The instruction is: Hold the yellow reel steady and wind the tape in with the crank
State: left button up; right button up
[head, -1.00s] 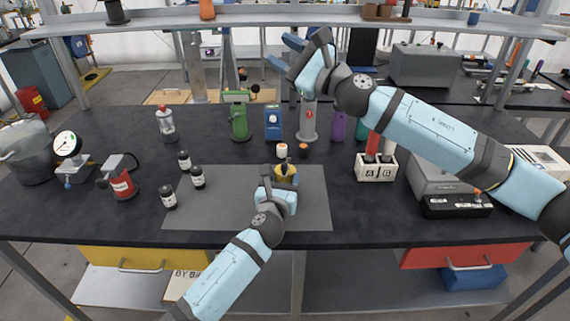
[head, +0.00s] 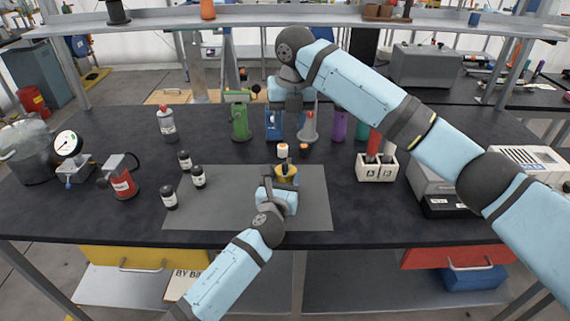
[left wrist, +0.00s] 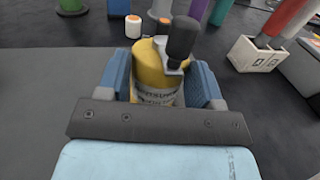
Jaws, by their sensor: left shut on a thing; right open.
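The yellow reel (left wrist: 152,68) stands upright on the grey mat (head: 225,210), and it also shows in the head view (head: 288,178). Its crank is on top, with a black knob (left wrist: 182,40) pointing up at the right in the left wrist view. My left gripper (left wrist: 165,85) is shut on the reel, one blue finger on each side. My right gripper (head: 290,118) is open above the table behind the reel, pointing down, and holds nothing. It partly hides the blue device (head: 273,122). No tape strip is clearly visible.
Small orange-topped jars (head: 282,150) stand just behind the reel. Several black jars (head: 198,178) stand left. A green device (head: 240,120) and grey cone (head: 309,125) stand behind. A white A/B holder (head: 376,168) is right. The right part of the mat is clear.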

aim_at(285, 163)
jog(key=shift+g, duration=0.6)
jog(key=f, duration=0.4)
jog(key=s+f, duration=0.1)
jog(key=f, duration=0.7)
jog(key=shift+s+a, duration=0.25)
jog(key=shift+a, duration=0.15)
grip_shut()
